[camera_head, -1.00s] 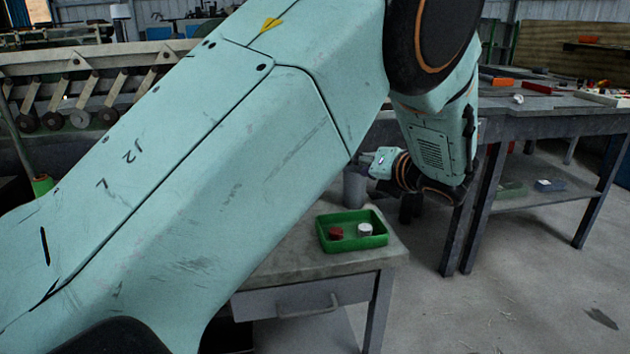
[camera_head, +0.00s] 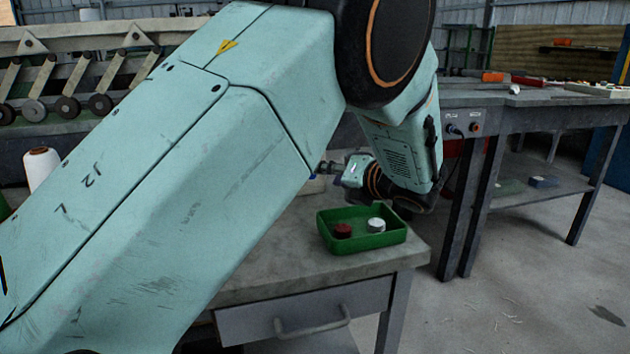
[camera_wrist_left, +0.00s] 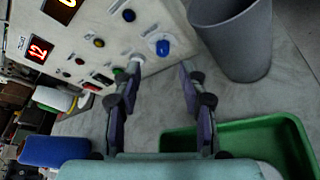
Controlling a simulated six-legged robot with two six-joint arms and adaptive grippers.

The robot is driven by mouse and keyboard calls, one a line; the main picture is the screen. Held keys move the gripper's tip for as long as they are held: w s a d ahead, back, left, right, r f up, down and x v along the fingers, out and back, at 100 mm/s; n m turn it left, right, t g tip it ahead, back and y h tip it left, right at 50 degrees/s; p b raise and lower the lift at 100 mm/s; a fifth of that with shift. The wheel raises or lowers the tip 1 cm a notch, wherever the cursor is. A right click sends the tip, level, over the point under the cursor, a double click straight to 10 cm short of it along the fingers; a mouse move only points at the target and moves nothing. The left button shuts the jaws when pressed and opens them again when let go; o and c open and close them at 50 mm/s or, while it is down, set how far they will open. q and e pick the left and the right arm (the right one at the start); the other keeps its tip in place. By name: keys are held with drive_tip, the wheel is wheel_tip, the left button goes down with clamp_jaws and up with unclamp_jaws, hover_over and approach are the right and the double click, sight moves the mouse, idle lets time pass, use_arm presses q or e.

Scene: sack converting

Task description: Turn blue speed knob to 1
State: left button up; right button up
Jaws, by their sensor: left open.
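The blue speed knob (camera_wrist_left: 162,46) sits on the pale control panel (camera_wrist_left: 72,50) in the left wrist view. My left gripper (camera_wrist_left: 160,72) is open, with one finger on each side of the line to the knob. The knob shows just beyond and between the fingertips, with nothing held; I cannot tell whether they touch it. The number 1 and the knob's pointer are too small to read. In the head view my left gripper (camera_head: 328,168) is partly behind my own arm, and the panel is mostly hidden there. My right gripper is not in view.
A green tray (camera_head: 362,242) with a red and a white piece stands on the small table (camera_head: 270,262). A grey bin (camera_wrist_left: 236,40) is close to the right of the gripper in the wrist view. A blue spool (camera_wrist_left: 52,151) is at lower left. Open floor lies right.

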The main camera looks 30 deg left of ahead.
sight(313, 175)
use_arm(q)
drive_tip(key=x, duration=0.2)
drive_tip(key=f+b+x, duration=0.1)
drive_tip(key=x, duration=0.1)
drive_tip(key=shift+w+a+f, duration=0.1)
drive_tip(key=shift+w+a, duration=0.05)
drive_tip(key=shift+w, duration=0.1)
drive_tip(key=shift+w+a+b, duration=0.15)
drive_tip(key=shift+a+b, duration=0.2)
drive_tip(key=shift+b, duration=0.05)
drive_tip(key=shift+a, duration=0.4)
drive_tip(key=shift+w+a, duration=0.1)
drive_tip(key=shift+w, duration=0.05)
drive_tip(key=c, duration=0.4)
clamp_jaws()
